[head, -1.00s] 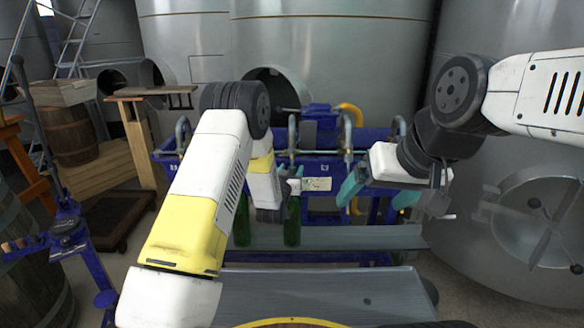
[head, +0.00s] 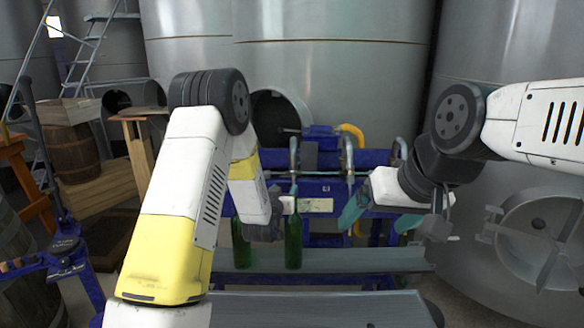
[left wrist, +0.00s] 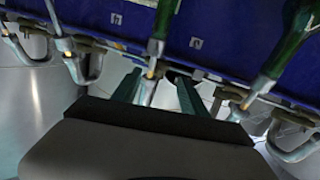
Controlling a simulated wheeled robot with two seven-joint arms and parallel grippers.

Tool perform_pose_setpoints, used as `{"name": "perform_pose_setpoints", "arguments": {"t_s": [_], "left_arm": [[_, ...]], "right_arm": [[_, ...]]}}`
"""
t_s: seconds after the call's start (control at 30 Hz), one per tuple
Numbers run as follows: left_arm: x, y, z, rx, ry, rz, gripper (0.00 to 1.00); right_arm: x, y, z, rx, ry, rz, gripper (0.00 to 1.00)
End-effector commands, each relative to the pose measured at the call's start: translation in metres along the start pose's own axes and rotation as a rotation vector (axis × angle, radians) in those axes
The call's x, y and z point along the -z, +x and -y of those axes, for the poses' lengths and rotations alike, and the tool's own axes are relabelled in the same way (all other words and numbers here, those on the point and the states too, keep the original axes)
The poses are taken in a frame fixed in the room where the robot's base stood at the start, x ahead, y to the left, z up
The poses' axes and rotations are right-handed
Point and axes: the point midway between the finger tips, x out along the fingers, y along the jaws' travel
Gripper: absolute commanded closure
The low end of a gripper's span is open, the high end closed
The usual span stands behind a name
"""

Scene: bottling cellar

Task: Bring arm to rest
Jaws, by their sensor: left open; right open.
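My left arm (head: 182,208) is bent, with its elbow raised at the left of the head view. My left gripper (head: 266,228) points away from me towards the blue filling rack (head: 375,160), and its fingers are mostly hidden there. My right gripper (head: 381,214) is open and empty at the right of the rack.
A grey rail (head: 365,261) runs under the bottles. Spouts line the blue rack. Large steel tanks (head: 330,75) close off the back and right. A blue stand (head: 65,250), a wooden barrel (head: 75,152) and a ladder (head: 88,45) are at the left.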

Motion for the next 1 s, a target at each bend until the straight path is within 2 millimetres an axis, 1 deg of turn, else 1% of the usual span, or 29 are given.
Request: {"name": "perform_pose_setpoints", "arguments": {"t_s": [0.03,0.1,0.17,0.27,0.37,0.4,0.47,0.5,0.57,0.6,0.67,0.7,0.73,0.77,0.8,0.9,1.0], "left_arm": [[0.023,-0.006,0.007,0.01,-0.011,0.025,0.49],[0.044,-0.017,0.014,0.02,-0.027,0.085,0.49],[0.06,-0.03,0.019,0.025,-0.039,0.139,0.49],[0.084,-0.059,0.026,0.033,-0.06,0.227,0.49],[0.104,-0.093,0.031,0.035,-0.079,0.314,0.49],[0.111,-0.109,0.032,0.035,-0.086,0.351,0.49],[0.12,-0.135,0.034,0.036,-0.095,0.402,0.49],[0.125,-0.153,0.035,0.035,-0.101,0.438,0.49],[0.131,-0.181,0.035,0.034,-0.109,0.49,0.49],[0.134,-0.201,0.035,0.033,-0.114,0.525,0.49],[0.137,-0.232,0.035,0.032,-0.12,0.577,0.49],[0.138,-0.253,0.034,0.031,-0.123,0.611,0.49],[0.138,-0.269,0.033,0.031,-0.125,0.637,0.49],[0.138,-0.285,0.032,0.03,-0.127,0.664,0.49],[0.137,-0.306,0.031,0.029,-0.13,0.697,0.49],[0.132,-0.355,0.028,0.029,-0.135,0.774,0.49],[0.125,-0.392,0.024,0.029,-0.137,0.834,0.49]], "right_arm": [[0.0,0.0,0.0,0.0,0.0,0.0,0.12],[0.0,0.0,0.0,0.0,0.0,0.0,0.12],[0.0,0.0,0.0,0.0,0.0,0.0,0.12],[0.0,0.0,0.0,0.0,0.0,0.0,0.12],[0.0,0.0,0.0,0.0,0.0,0.0,0.12],[0.0,0.0,0.0,0.0,0.0,0.0,0.12],[0.0,0.0,0.0,0.0,0.0,0.0,0.12],[0.0,0.0,0.0,0.0,0.0,0.0,0.12],[0.0,0.0,0.0,0.0,0.0,0.0,0.12],[0.0,0.0,0.0,0.0,0.0,0.0,0.12],[0.0,0.0,0.0,0.0,0.0,0.0,0.12],[0.0,0.0,0.0,0.0,0.0,0.0,0.12],[0.0,0.0,0.0,0.0,0.0,0.0,0.12],[0.0,0.0,0.0,0.0,0.0,0.0,0.12],[0.0,0.0,0.0,0.0,0.0,0.0,0.12],[0.0,0.0,0.0,0.0,0.0,0.0,0.12],[0.0,0.0,0.0,0.0,0.0,0.0,0.12]]}}
